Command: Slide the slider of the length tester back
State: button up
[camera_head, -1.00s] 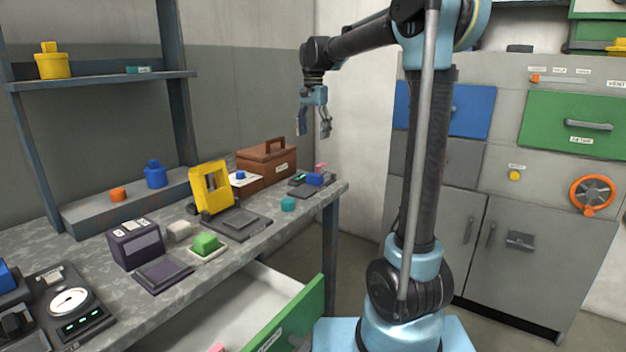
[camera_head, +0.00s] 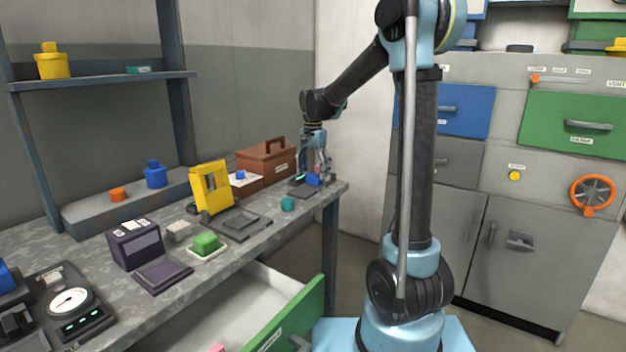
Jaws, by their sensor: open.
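A dark, flat device with a small green light (camera_head: 301,192), which seems to be the length tester, sits at the far right end of the bench. A blue block (camera_head: 313,180) on it looks like its slider. A small pink piece shows just behind the block, partly covered by my fingers. My gripper (camera_head: 318,171) points down at this device, with its open fingers at or just above the blue and pink parts. I cannot tell whether the fingers touch them.
A brown toolbox (camera_head: 265,167) stands close to the left of my gripper, with a yellow frame device (camera_head: 211,188) further left. A teal cylinder (camera_head: 288,204) is at the bench's front edge. A green-fronted drawer (camera_head: 290,322) stands open below.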

aim_at(314, 179)
jog(key=shift+f, duration=1.4)
